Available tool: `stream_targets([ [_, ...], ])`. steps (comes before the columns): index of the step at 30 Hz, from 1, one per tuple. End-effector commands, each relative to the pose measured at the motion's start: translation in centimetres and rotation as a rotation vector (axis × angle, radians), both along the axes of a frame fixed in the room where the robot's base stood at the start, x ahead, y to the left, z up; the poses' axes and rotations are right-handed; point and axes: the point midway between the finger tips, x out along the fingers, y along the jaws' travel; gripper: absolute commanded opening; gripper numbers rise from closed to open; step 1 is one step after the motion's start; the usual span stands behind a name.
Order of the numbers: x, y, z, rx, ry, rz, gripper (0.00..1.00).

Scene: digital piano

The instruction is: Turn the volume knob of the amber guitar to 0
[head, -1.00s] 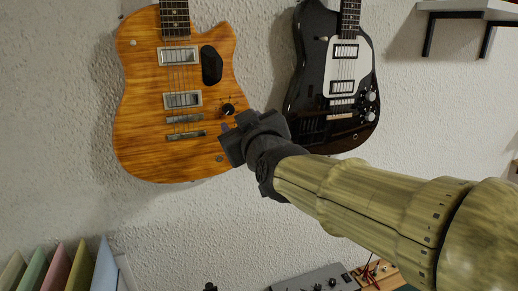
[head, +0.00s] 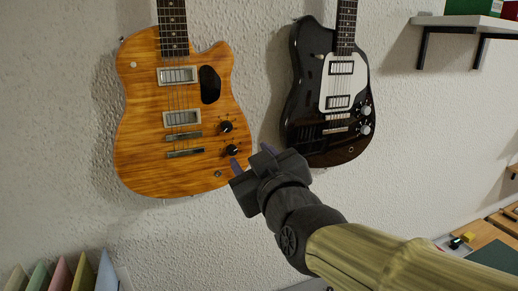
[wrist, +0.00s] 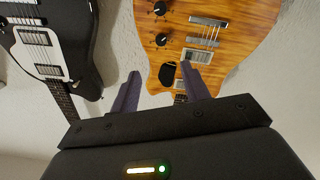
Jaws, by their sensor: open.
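The amber guitar (head: 140,115) hangs upright on the wall in the head view. It has two black knobs, an upper knob (head: 226,127) and a lower knob (head: 232,150), on its lower right side. I cannot read which is the volume knob, or their settings. In the wrist view the guitar (wrist: 235,15) appears upside down, with both knobs (wrist: 160,8) (wrist: 161,40) in sight. My gripper (head: 250,157) is open and empty, just below and right of the lower knob in the head view. Its two purple-grey fingers (wrist: 160,72) point towards the guitar, apparently clear of the knobs.
A black guitar (head: 300,110) with a white plate hangs to the right. A shelf (head: 470,22) is at the upper right. Coloured panels (head: 60,275) stand at the lower left, and a bench (head: 490,235) is at the lower right. The wall between the guitars is bare.

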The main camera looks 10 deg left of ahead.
Motion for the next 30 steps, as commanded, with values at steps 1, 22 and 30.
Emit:
stream_targets([
  [1, -0.2, 0.0, 0.5, -0.002, 0.003, 0.002, 0.46],
  [22, -1.7, -0.9, 0.0, -0.005, -0.001, 0.003, 0.46],
  [30, -1.6, -1.1, -0.5, -0.009, 0.008, 0.000, 0.46],
])
